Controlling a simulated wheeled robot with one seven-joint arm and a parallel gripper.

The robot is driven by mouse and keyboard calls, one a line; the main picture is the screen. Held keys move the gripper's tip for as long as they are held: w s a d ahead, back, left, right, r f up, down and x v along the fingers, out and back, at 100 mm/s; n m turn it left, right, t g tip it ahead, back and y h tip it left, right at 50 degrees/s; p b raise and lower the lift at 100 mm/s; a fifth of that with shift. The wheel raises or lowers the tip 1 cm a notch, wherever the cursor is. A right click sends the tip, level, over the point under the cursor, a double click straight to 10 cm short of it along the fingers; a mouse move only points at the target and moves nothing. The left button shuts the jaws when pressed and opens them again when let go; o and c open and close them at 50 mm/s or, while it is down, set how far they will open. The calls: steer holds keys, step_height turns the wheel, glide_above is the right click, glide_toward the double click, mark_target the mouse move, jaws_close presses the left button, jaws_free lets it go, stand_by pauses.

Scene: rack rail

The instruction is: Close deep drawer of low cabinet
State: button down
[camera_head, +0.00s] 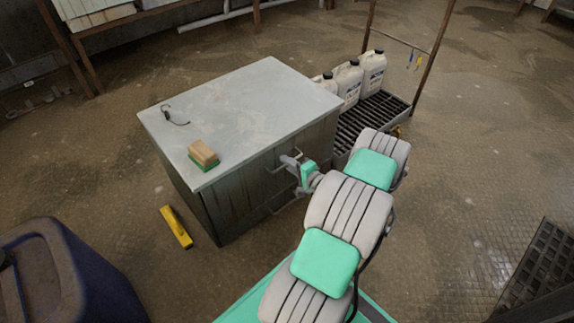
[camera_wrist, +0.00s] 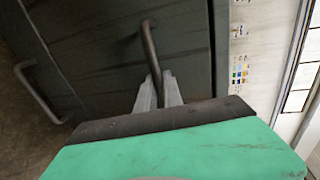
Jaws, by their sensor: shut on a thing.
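The low cabinet (camera_head: 245,100) has a pale top and a dark front that faces my arm. Its front carries two bar handles, an upper one (camera_head: 285,160) and a lower one (camera_head: 283,207). My gripper (camera_head: 294,167) is at the upper handle. In the wrist view my gripper (camera_wrist: 159,88) is shut on a bar handle (camera_wrist: 149,45), with a finger on each side. The other handle (camera_wrist: 38,95) is at the left on a neighbouring dark panel, untouched. No open drawer interior shows. I cannot tell how far any drawer stands out.
A sponge-like block (camera_head: 203,154) and a small dark wire-like item (camera_head: 174,116) lie on the cabinet top. A yellow tool (camera_head: 176,227) lies on the floor. White jugs (camera_head: 372,72) stand on a low grated rack (camera_head: 372,113) behind. A blue bin (camera_head: 65,270) is at lower left.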

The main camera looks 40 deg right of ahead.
steer(key=c, duration=1.5)
jaws_free()
steer(key=shift+r, duration=0.1)
steer(key=p+v, duration=0.2)
steer(key=v, duration=0.5)
steer(key=shift+s, duration=0.4)
